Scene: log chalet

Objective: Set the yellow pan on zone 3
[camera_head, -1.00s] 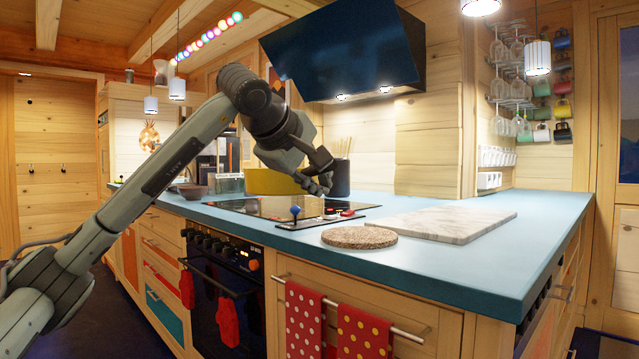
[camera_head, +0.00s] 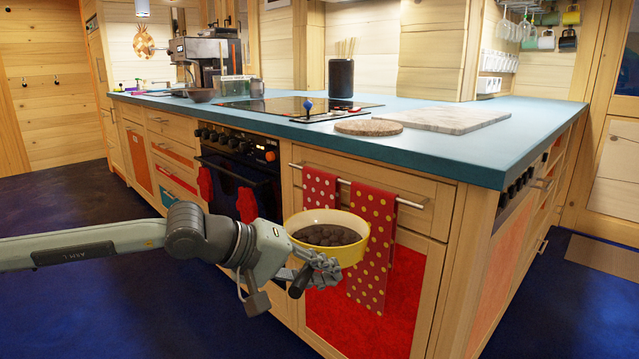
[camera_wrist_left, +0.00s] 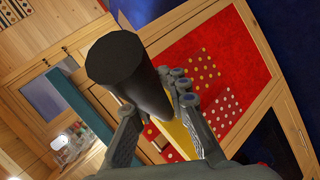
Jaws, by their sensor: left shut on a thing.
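The yellow pan (camera_head: 347,253) is held in the air in front of the counter, below worktop height, nearly level. Several dark round pieces (camera_head: 327,235) lie in it. My left gripper (camera_head: 312,272) is shut on the pan's black handle at the near left side. In the left wrist view the black handle (camera_wrist_left: 125,68) stands between the fingers (camera_wrist_left: 160,118), with a strip of yellow pan (camera_wrist_left: 180,138) behind. The black glass hob (camera_head: 285,106) is on the worktop, above and behind the pan. I cannot make out zone numbers on it. My right gripper is out of view.
A round cork mat (camera_head: 368,127) and a marble board (camera_head: 445,119) lie right of the hob. A black utensil pot (camera_head: 341,78) stands behind it. Red dotted towels (camera_head: 372,235) hang on a rail behind the pan. The blue worktop edge (camera_head: 430,158) lies above the pan.

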